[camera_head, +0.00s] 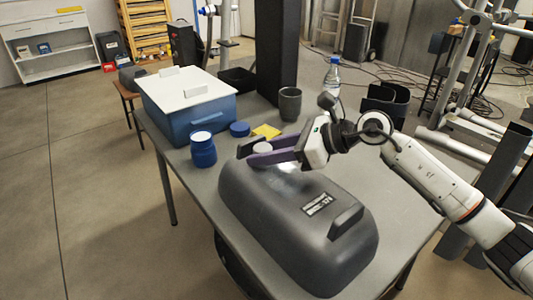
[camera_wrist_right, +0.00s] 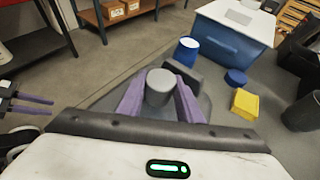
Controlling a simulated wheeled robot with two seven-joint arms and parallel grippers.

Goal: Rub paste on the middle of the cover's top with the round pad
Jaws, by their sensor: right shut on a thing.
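The dark grey rounded cover (camera_head: 292,215) lies on the table, with a handle block and a small label on its near part. My right gripper (camera_head: 254,152), with purple fingers, is shut on the round pad (camera_head: 263,147), over the far end of the cover. The pad's grey round face (camera_wrist_right: 160,76) shows between the fingers in the right wrist view. Whether the pad touches the cover is hidden. A pale patch beside the fingers on the cover may be paste or shine. My left gripper (camera_wrist_right: 32,104) shows at the left edge of the wrist view, fingers apart and empty.
An open blue jar (camera_head: 203,152) with white contents stands left of the cover. A blue lid (camera_head: 240,129) and a yellow sponge (camera_head: 267,131) lie behind it. A blue bin (camera_head: 187,112), a dark cup (camera_head: 290,104) and a water bottle (camera_head: 332,76) stand farther back.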

